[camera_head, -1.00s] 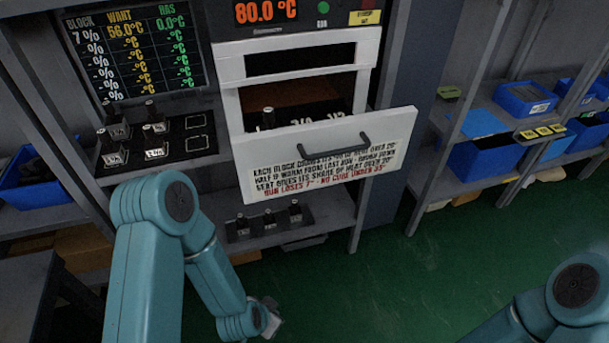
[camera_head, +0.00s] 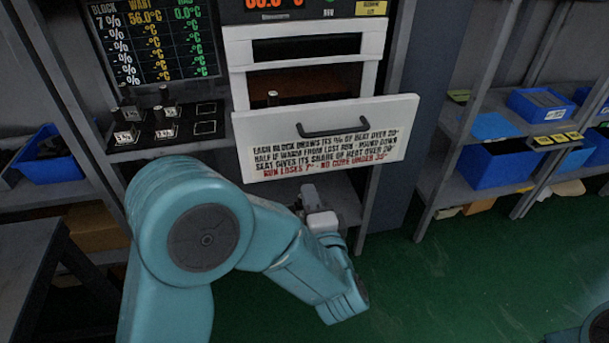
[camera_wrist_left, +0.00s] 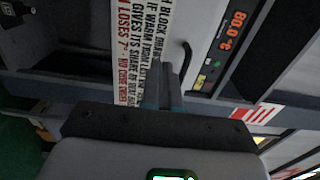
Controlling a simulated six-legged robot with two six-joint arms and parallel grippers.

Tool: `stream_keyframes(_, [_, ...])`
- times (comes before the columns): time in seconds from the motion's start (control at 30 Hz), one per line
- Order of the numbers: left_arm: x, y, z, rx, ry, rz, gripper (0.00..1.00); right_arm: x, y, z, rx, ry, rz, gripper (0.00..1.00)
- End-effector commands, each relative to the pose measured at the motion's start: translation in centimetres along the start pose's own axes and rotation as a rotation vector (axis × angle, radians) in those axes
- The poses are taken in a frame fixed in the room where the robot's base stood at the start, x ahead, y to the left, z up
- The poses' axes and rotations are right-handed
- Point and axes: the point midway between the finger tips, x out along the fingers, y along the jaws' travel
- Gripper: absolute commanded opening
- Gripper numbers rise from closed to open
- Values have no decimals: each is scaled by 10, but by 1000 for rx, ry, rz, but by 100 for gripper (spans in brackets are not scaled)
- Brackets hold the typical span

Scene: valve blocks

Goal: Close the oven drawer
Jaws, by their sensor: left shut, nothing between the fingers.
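The oven drawer (camera_head: 230,165) has a white front panel with printed lettering and a dark bar handle (camera_head: 335,130). It stands out from the white oven frame (camera_head: 240,68), with a dark opening behind its top edge and a block's top (camera_head: 272,97) showing there. My left gripper (camera_head: 309,190) is shut and empty, just below the panel's lower edge in the head view. In the left wrist view, its fingers (camera_wrist_left: 160,92) overlap the lettered drawer front (camera_wrist_left: 143,50), with the handle (camera_wrist_left: 186,58) beside them. I cannot tell whether they touch. My right gripper is out of view.
A shelf with several small blocks (camera_head: 165,110) is left of the oven, under a dark display board (camera_head: 150,40). Blue bins (camera_head: 495,162) stand on racks at right. A dark table (camera_head: 30,275) is at lower left. Green floor (camera_head: 450,280) is open at lower right.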

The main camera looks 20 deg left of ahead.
Motion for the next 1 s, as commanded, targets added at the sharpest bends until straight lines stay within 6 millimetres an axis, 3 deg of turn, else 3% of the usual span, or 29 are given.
stream_keyframes(0.4, [84, 0, 0, 0, -5, 1, 0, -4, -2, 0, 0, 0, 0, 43])
stream_keyframes(0.6, [115, 1, -1, 1, -2, 2, 0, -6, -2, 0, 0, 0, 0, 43])
stream_keyframes(0.8, [129, 1, -3, 2, 0, 3, 0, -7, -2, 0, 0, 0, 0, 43])
stream_keyframes(1.0, [130, 1, -3, 2, 1, 2, 0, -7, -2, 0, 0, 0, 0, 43])
